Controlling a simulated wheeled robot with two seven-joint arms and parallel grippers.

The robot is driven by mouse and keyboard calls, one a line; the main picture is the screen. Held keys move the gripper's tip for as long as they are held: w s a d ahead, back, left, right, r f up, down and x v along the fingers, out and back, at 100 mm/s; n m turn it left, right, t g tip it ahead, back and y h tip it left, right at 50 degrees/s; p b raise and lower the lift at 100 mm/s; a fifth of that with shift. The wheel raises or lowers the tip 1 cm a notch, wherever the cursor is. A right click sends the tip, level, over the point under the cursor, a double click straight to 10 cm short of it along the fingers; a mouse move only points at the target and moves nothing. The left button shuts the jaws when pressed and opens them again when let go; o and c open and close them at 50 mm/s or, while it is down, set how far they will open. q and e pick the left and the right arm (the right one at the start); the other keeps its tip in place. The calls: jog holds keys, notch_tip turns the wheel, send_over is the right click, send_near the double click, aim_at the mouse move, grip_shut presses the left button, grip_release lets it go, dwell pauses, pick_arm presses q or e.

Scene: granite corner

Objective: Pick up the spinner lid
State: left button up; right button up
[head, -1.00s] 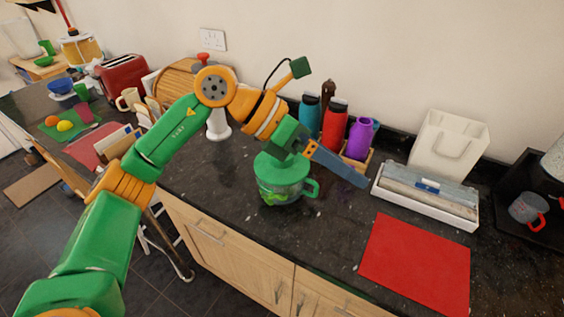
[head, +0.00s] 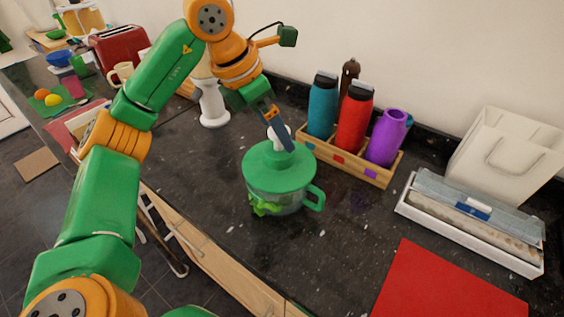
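The green spinner lid (head: 265,165) sits on the clear salad spinner bowl (head: 290,202) on the dark counter, with a white knob (head: 277,143) standing up from its middle. The bowl has a green handle at its right, and leafy green stuff shows at its front. My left gripper (head: 283,139) points down at the knob from above. Its blue finger overlaps the knob in the picture. Whether the fingers touch or grip the knob cannot be told. My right gripper is not in view.
A wooden crate (head: 345,167) holding teal, red and purple bottles stands close behind the spinner at right. A white tray (head: 470,235) and a red mat (head: 445,290) lie further right. A white stand (head: 212,105) is behind left. Counter in front of the mat's left side is clear.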

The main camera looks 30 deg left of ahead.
aim_at(279, 158)
pick_arm(q)
jog(key=p+x, duration=0.1)
jog(key=x, duration=0.4)
jog(key=shift+w+f, duration=0.25)
jog(key=shift+s, duration=0.1)
jog(key=c, duration=1.4)
jog(key=shift+r, duration=0.1)
